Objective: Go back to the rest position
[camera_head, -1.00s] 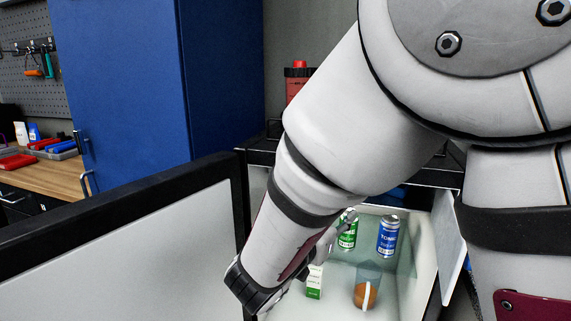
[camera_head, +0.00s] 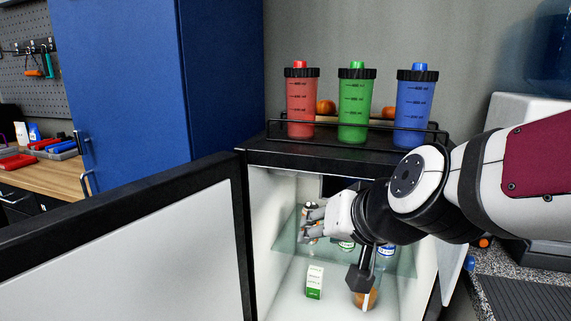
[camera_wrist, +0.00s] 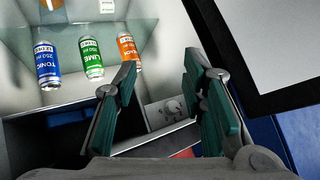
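My gripper (camera_head: 314,222) is in front of the open mini fridge (camera_head: 260,215), at the height of its glass shelf. In the wrist view my gripper (camera_wrist: 160,68) has its two green-padded fingers apart, with nothing between them. A blue tonic can (camera_wrist: 47,63), a green lime can (camera_wrist: 91,60) and an orange can (camera_wrist: 129,52) stand in a row on the shelf, clear of the fingers. In the head view my arm partly hides the green can (camera_head: 346,246) and the blue can (camera_head: 387,255).
The fridge door (camera_head: 130,250) stands open at left. A white-green carton (camera_head: 315,282) and a round orange-brown item (camera_head: 366,299) are low inside. Red (camera_head: 301,108), green (camera_head: 354,110) and blue (camera_head: 413,108) shaker bottles stand in the railed top. A blue cabinet (camera_head: 125,90) is behind.

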